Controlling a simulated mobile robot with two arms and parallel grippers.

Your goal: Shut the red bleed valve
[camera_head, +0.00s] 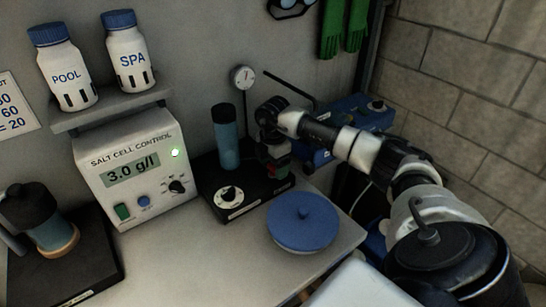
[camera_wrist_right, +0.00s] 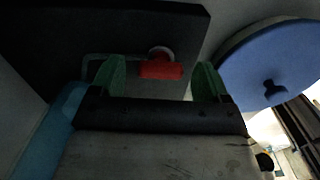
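The red bleed valve (camera_wrist_right: 161,69) shows in the right wrist view as a small red handle with a pale round end behind it, beside the black base. My right gripper (camera_wrist_right: 157,80) is open, its two green fingers apart on either side of the red handle, with gaps to both. In the head view my right gripper (camera_head: 276,165) is down at the right part of the black base (camera_head: 240,203), behind the blue lid. The valve is mostly hidden there by the gripper. My left gripper is not in view.
A blue cylinder (camera_head: 226,140) stands on the black base left of my gripper, with a dial (camera_head: 229,196) in front. The blue round lid (camera_head: 302,222) lies close on the right. The salt cell control box (camera_head: 137,172) is further left. A gauge (camera_head: 242,77) hangs behind.

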